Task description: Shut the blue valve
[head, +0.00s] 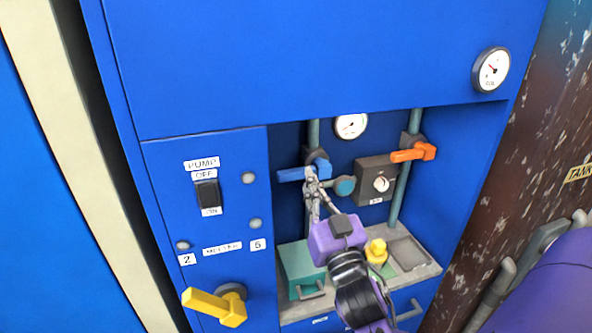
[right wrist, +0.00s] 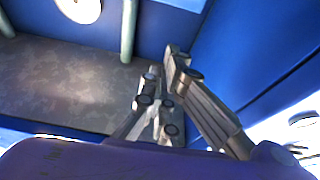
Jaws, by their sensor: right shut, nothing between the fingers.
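The blue valve (head: 293,174) is in the recess of the blue cabinet, on the left vertical pipe. Its handle lies roughly level, pointing left across the pipe. My right gripper (head: 312,182) is shut and empty, its fingertips at the right end of the blue handle, close to the valve body. They overlap the valve in the picture; I cannot tell whether they touch. The gripper fingers also show in the right wrist view (right wrist: 163,72), where I cannot make out the valve. My left gripper is not in view.
An orange valve (head: 414,153) sits on the right pipe, with a gauge box (head: 376,181) between the pipes. Below are a teal box (head: 300,265) and a yellow knob (head: 376,250) on the ledge. A yellow lever (head: 215,307) sticks out at lower left.

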